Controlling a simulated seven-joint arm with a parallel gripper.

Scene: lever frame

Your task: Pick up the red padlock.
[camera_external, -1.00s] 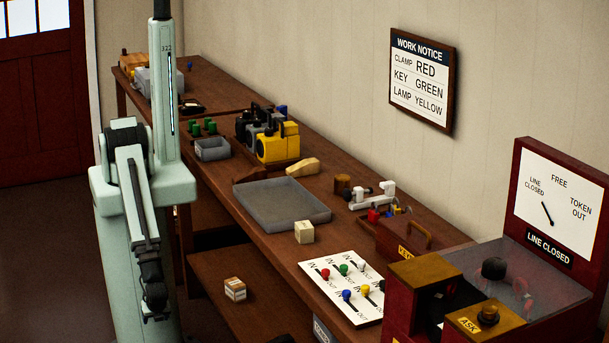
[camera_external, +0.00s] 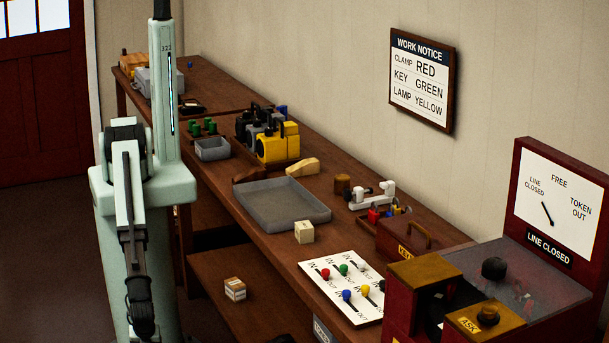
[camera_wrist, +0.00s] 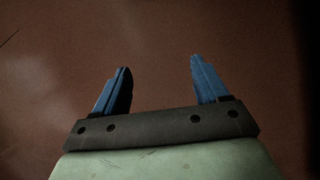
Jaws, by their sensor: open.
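A small red item (camera_external: 374,214) sits on the bench beside a white bracket; it may be the red padlock, but it is too small to tell. My gripper (camera_wrist: 158,70) shows in the wrist view with its two blue fingers wide apart and nothing between them. Below the fingers is only plain reddish-brown floor. In the external view my arm hangs down at the left, in front of the bench and far from the red item. My fingertips cannot be made out there.
The bench holds a grey tray (camera_external: 268,221), a white lever board (camera_external: 315,268), a toolbox-like brown case (camera_external: 400,240), yellow and dark lamps (camera_external: 278,146) and a cream block (camera_external: 304,232). A dark red machine (camera_external: 570,220) stands at the right. A lower shelf carries a small box (camera_external: 235,289).

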